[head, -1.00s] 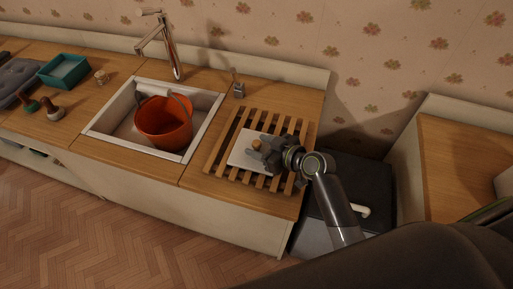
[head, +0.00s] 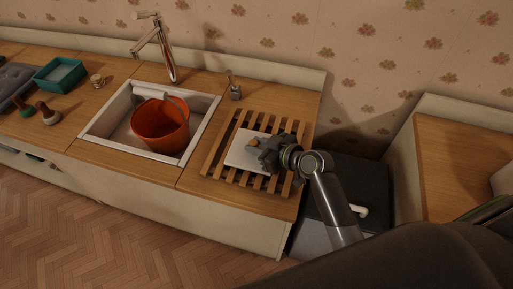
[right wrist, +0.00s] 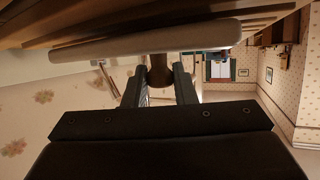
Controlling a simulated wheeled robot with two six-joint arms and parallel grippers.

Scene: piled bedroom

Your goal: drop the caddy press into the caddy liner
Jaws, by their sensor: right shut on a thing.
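The caddy press looks to be the pale square plate (head: 240,154) with a brown knob, lying on the slatted wooden rack. In the right wrist view the plate (right wrist: 150,41) shows edge-on, with the knob (right wrist: 160,72) between the fingers. My right gripper (head: 256,147) is shut on that knob. I cannot tell whether the plate touches the slats. No thing is clearly a caddy liner. An open orange bucket (head: 158,128) with a handle stands in the sink, left of the gripper. My left gripper is not in view.
A tall tap (head: 162,50) stands behind the sink (head: 93,130). A small grey dispenser (head: 235,90) stands behind the rack (head: 211,160). A teal tray (head: 58,76) and brushes (head: 46,113) are at far left. A dark bin (head: 362,175) stands right of the counter.

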